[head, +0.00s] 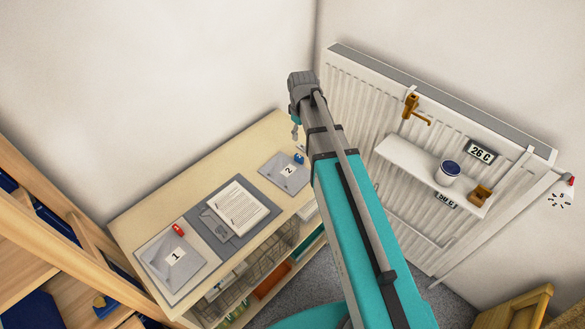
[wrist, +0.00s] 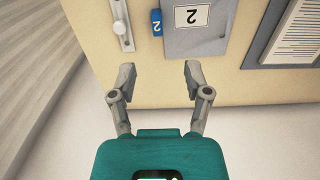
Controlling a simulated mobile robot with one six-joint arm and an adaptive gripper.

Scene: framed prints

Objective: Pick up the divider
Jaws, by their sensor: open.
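No object in view is clearly marked as the divider, and I cannot tell which one it is. A flat grey piece labelled 2 (head: 285,174) lies on the desk (head: 266,134), and it also shows upside down in the wrist view (wrist: 207,32). A small blue tab marked 2 (wrist: 156,22) is beside it. A pale strip with a round knob (wrist: 122,28) lies farther left in the wrist view. My gripper (wrist: 160,70) is open and empty, its fingertips over the desk's edge strip, apart from these things. In the head view my arm hides part of the desk's end.
A grey board with a printed page (head: 238,209) and a grey piece labelled 1 (head: 172,259) with a red tab (head: 178,229) lie on the desk. A radiator (head: 362,87) with a white shelf (head: 408,164) holding a cup (head: 448,172) stands to the right. Wooden shelving is at left.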

